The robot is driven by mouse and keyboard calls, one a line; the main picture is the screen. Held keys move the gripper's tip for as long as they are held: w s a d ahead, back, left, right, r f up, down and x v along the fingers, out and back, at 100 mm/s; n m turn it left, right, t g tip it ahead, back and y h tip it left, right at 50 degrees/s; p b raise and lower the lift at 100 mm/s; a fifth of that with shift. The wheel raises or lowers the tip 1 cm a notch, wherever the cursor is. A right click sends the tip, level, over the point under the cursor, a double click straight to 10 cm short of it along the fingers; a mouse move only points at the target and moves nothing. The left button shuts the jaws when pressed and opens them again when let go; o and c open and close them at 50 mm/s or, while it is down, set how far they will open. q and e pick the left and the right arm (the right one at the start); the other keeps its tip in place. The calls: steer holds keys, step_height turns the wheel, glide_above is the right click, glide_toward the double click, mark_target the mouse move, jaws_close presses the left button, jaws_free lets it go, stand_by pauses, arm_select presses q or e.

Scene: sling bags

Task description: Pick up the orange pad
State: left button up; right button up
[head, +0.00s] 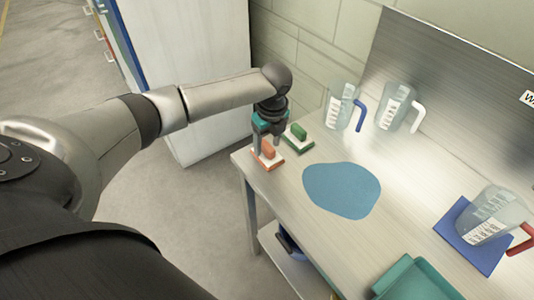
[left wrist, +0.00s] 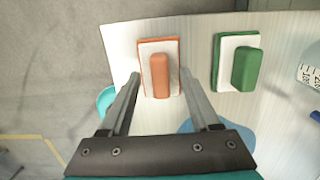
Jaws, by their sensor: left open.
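The orange pad (head: 268,157) lies on the table near its left corner, with a white face and a raised orange grip on top. In the left wrist view the orange pad (left wrist: 160,72) shows ahead of the fingers. My left gripper (head: 262,146) is above the pad, pointing down at it. In the left wrist view my left gripper (left wrist: 157,92) is open, its fingers on either side of the orange grip and apart from it. I cannot tell the exact height of the fingertips over the pad. My right gripper is not in view.
A green pad (head: 298,136) lies close beside the orange one. A flat blue patch (head: 342,190) covers the table's middle. Clear jugs (head: 340,105) stand at the back, another jug (head: 490,215) on a blue mat (head: 452,228) at right. A teal tray (head: 415,280) is at the front.

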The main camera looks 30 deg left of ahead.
arm_select(q)
steer(key=shift+c, duration=0.2)
jaws_close()
stand_by(0.4)
